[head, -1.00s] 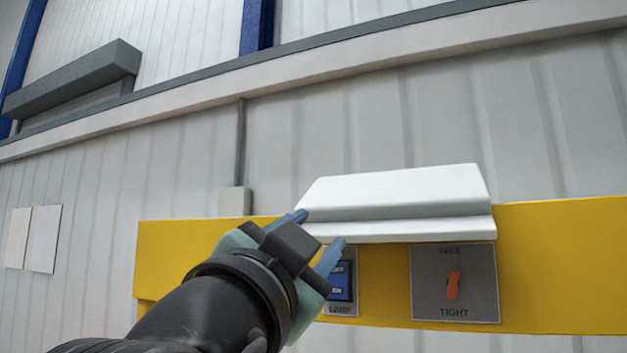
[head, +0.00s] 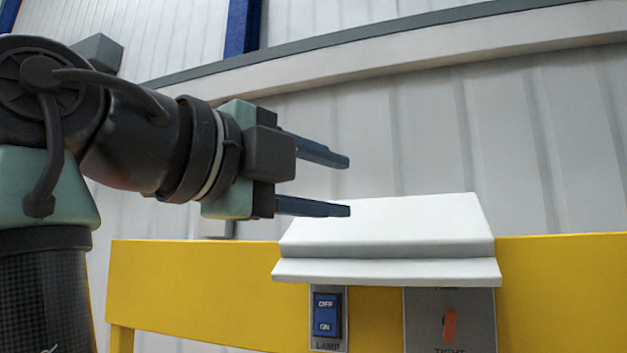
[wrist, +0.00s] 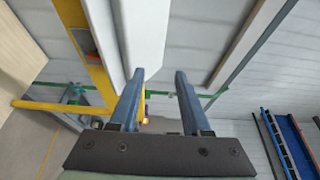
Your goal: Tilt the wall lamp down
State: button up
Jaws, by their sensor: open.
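The white wall lamp (head: 385,225) sits on the yellow beam, a wide sloped shade with a lip along its front. In the wrist view the lamp (wrist: 144,32) appears as a white panel just beyond the fingers, near the left fingertip. My gripper (head: 349,187) is open, its two blue fingers apart and pointing right. In the head view it overlaps the upper left of the lamp. In the wrist view the space between the fingertips (wrist: 157,72) looks empty. I cannot tell whether the lower finger touches the lamp.
Below the lamp are a blue LAMP switch (head: 326,315) marked OFF and ON, and a grey plate with an orange knob (head: 449,325), its upper label partly hidden by the lamp. The yellow beam (head: 190,285) runs across. Behind it is a pale ribbed wall (head: 545,150).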

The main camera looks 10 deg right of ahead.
aim_at(384, 244)
jog(key=p+x, duration=0.2)
jog(key=x, duration=0.4)
jog(key=shift+w+d, duration=0.15)
jog(key=shift+d, duration=0.15)
grip_shut()
dwell(1.0)
grip_release()
jog(key=shift+a, duration=0.1)
